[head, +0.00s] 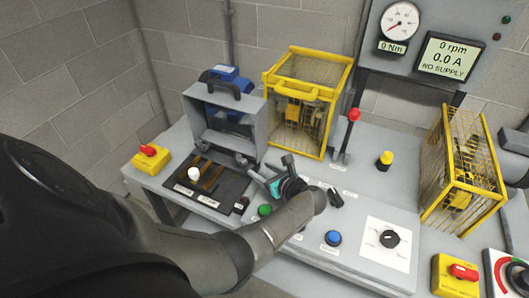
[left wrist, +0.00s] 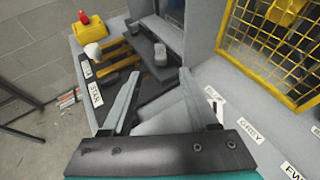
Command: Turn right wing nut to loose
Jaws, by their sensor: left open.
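A grey box (head: 219,103) with a black handle stands open behind a dark board (head: 172,181) that carries brass-coloured bars (head: 211,178). Small grey knob-like fittings at the box's front edge look like the wing nuts. The right one (left wrist: 160,55) shows in the left wrist view as a short grey post, the other (left wrist: 134,29) farther left. Their wings are too small to make out. My left gripper (head: 264,174) is open and empty near the board's right end. In the left wrist view its fingers (left wrist: 158,86) point toward the right fitting, apart from it. My right gripper is not in view.
A yellow mesh cage (head: 306,88) stands right of the box. A red-knobbed lever (head: 350,130), a green button (head: 264,210), a blue button (head: 333,238) and a rotary switch (head: 389,239) are on the bench. A white cap (head: 194,174) stands on the board.

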